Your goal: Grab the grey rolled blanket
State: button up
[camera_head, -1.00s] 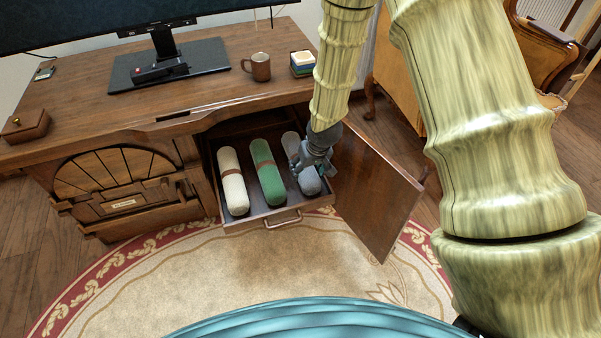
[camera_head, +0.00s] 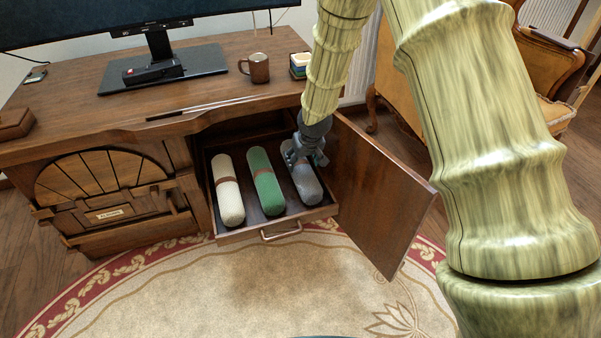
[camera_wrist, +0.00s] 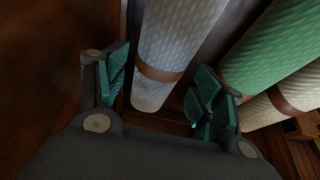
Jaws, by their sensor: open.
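The grey rolled blanket (camera_head: 308,186) lies in the open drawer (camera_head: 232,234) at its right side, with a brown band around it in the wrist view (camera_wrist: 160,72). My gripper (camera_head: 304,158) is over the far part of the blanket and hides some of it in the head view. In the wrist view my gripper (camera_wrist: 160,100) is open, one finger on each side of the grey blanket's banded end. The right finger lies between the grey blanket and the green one (camera_head: 266,182). I cannot tell whether the fingers touch the grey blanket.
A white rolled blanket (camera_head: 228,190) lies left of the green one. The open cabinet door (camera_head: 380,195) stands close on the right of the drawer. The desk top (camera_head: 210,98) overhangs behind, with a mug (camera_head: 258,68) and a monitor stand (camera_head: 165,70) on it.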

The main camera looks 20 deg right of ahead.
aim_at(302, 165)
jog(key=shift+s+b+x, duration=0.15)
jog(key=shift+b+x, duration=0.7)
jog(key=shift+x, duration=0.4)
jog(key=shift+s+b+x, duration=0.15)
jog(key=shift+b+x, duration=0.7)
jog(key=shift+x, duration=0.4)
jog(key=shift+w+a+f, duration=0.1)
jog(key=shift+w+f, duration=0.1)
jog(key=shift+f, duration=0.3)
jog(key=shift+r, duration=0.1)
jog(key=c, duration=0.9)
